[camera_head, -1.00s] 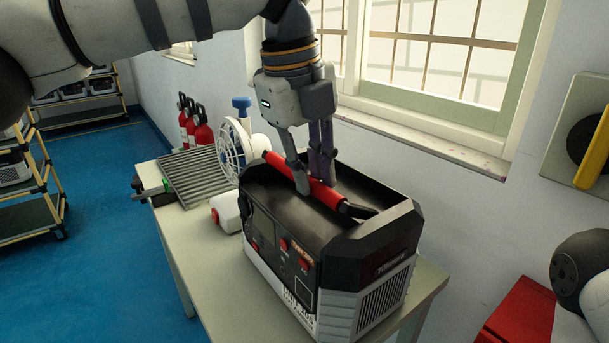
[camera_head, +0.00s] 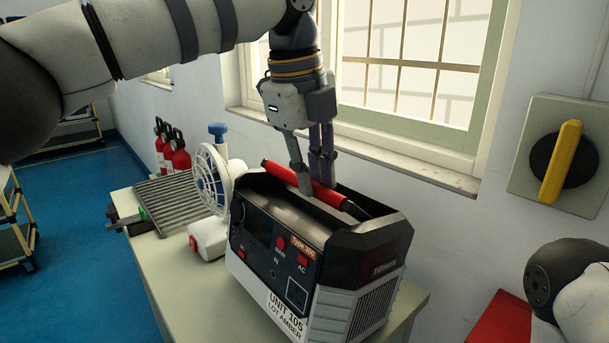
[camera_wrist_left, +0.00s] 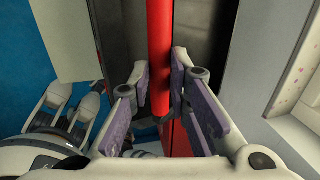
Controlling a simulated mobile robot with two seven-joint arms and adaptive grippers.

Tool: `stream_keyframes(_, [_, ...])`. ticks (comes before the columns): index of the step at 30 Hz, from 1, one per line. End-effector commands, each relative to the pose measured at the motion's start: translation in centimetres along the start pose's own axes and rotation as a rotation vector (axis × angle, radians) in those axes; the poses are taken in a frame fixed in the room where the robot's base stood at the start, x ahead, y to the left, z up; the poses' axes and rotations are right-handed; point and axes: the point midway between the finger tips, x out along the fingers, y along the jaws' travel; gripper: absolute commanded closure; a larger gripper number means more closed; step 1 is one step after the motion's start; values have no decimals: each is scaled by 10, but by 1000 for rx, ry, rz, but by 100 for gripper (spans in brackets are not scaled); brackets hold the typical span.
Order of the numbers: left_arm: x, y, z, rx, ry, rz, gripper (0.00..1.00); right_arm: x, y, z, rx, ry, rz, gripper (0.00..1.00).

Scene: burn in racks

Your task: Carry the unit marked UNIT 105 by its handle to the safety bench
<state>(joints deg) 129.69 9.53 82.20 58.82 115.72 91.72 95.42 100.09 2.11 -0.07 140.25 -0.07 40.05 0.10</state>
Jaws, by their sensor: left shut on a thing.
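The unit marked UNIT 105 (camera_head: 318,265) is a black and white box with a red handle (camera_head: 305,188) across its open top. Its front label reads UNIT 105, LOT AMBER, with a Type 300 tag above. It is at the bench (camera_head: 185,282), upright. My left gripper (camera_head: 318,182) comes down from above and is shut on the red handle. In the left wrist view the handle (camera_wrist_left: 160,60) runs between the purple-padded fingers (camera_wrist_left: 165,105).
A white fan (camera_head: 211,182), a ribbed grey block (camera_head: 172,198) and a white bottle-like item (camera_head: 208,238) stand left of the unit. Fire extinguishers (camera_head: 178,152) are behind. A window ledge (camera_head: 420,165) and a yellow-handled switch (camera_head: 561,160) are on the wall. A red box (camera_head: 503,320) is lower right.

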Motion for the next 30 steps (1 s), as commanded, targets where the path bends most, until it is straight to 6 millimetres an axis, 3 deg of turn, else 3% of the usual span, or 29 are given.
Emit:
stream_keyframes(5, [2, 0, 0, 1, 3, 1, 89, 0, 0, 0, 0, -1, 0, 60])
stream_keyframes(6, [2, 0, 0, 1, 2, 1, 74, 0, 0, 0, 0, -1, 0, 60])
stream_keyframes(8, [2, 0, 0, 1, 2, 1, 60, 0, 0, 0, 0, -1, 0, 60])
stream_keyframes(16, [1, 0, -1, 1, 2, -1, 59, 0, 0, 0, 0, -1, 0, 60])
stream_keyframes(18, [1, 0, -1, 1, 2, 0, 36, 0, 0, 0, 0, -1, 0, 60])
stream_keyframes(23, [1, 0, 0, 1, 2, 0, 0, 0, 0, 0, 0, -1, 0, 60])
stream_keyframes(30, [0, 0, 0, 1, 1, 0, 0, 0, 0, 0, 0, 1, 0, 60])
